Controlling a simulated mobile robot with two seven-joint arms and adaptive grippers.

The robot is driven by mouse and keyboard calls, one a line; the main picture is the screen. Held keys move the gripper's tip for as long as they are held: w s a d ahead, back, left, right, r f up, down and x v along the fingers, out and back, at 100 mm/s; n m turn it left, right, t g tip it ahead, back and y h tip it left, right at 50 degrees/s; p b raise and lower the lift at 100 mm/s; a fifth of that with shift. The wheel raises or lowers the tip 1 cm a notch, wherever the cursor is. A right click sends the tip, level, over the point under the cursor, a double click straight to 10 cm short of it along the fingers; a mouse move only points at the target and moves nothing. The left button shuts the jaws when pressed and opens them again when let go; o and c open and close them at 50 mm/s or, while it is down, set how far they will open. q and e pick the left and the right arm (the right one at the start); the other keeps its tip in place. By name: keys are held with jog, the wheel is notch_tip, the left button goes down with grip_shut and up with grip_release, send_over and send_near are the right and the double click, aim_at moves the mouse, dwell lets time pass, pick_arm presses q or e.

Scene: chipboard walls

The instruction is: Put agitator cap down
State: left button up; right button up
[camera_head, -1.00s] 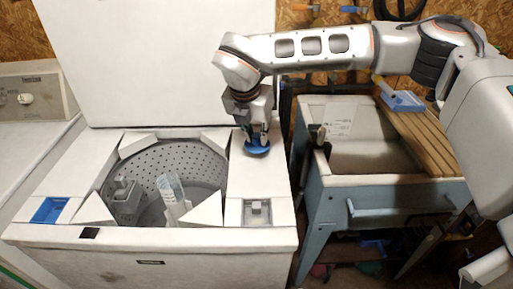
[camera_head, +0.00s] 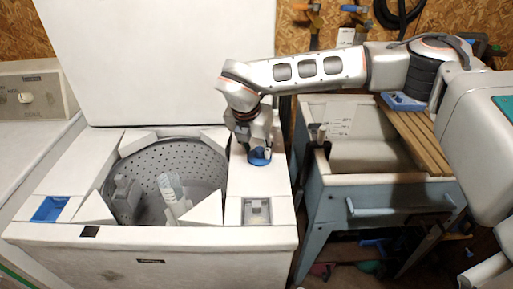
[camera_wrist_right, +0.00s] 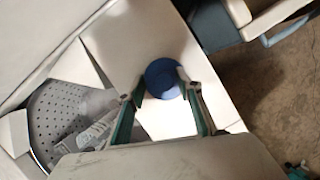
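The blue agitator cap (camera_head: 260,158) lies on the white top of the washing machine (camera_head: 245,180), right of the tub opening. It also shows in the right wrist view as a dark blue disc (camera_wrist_right: 163,78). My right gripper (camera_head: 254,150) is just above the cap. The right fingertip overlaps the cap's edge; contact there cannot be told. My left gripper is not in view.
The raised lid (camera_head: 150,60) stands behind. A blue-grey sink cabinet (camera_head: 385,215) stands at the right across a narrow gap. The washer top around the cap is free.

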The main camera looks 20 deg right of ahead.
jog(key=shift+r, duration=0.3)
jog(key=v, duration=1.1)
jog(key=shift+r+b, duration=0.35)
jog(key=shift+s+a, duration=0.1)
